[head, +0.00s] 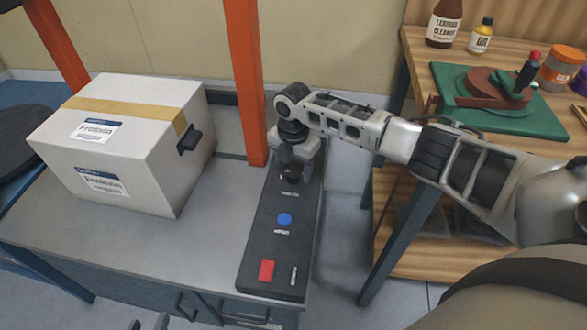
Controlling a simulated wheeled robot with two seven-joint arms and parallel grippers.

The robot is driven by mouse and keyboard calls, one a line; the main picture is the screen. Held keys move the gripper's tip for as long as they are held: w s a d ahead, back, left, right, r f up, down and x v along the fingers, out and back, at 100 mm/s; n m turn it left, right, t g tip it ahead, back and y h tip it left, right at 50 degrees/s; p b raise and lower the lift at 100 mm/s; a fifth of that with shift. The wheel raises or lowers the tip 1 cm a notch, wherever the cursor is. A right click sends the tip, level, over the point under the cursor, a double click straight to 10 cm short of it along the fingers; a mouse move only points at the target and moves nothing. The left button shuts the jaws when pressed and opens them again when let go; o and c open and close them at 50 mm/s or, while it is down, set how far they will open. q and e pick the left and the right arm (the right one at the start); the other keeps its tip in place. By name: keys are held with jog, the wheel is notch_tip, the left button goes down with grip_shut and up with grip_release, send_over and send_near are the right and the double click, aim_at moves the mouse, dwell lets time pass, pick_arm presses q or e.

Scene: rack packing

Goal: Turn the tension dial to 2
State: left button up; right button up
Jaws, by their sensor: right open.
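A dark control panel (262,245) lies along the right edge of the grey bench. My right gripper (292,172) points down over the far end of this panel. It is open, with its fingers around or just above a dark round knob that is mostly hidden, likely the tension dial. I cannot tell if the fingers touch the knob, and its setting cannot be read. A small pale label (290,194) shows just in front of it. Grey tips at the bottom edge look like my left gripper (149,323), mostly cut off and away from the panel.
The panel also has a blue button (284,219), a red square (266,271) and a small pale marking. An orange post (245,80) stands close beside my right gripper. A white taped box (120,145) sits on the bench. A wooden table (415,50) with bottles stands right.

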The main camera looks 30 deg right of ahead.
jog(key=shift+f, duration=0.25)
jog(key=c, duration=1)
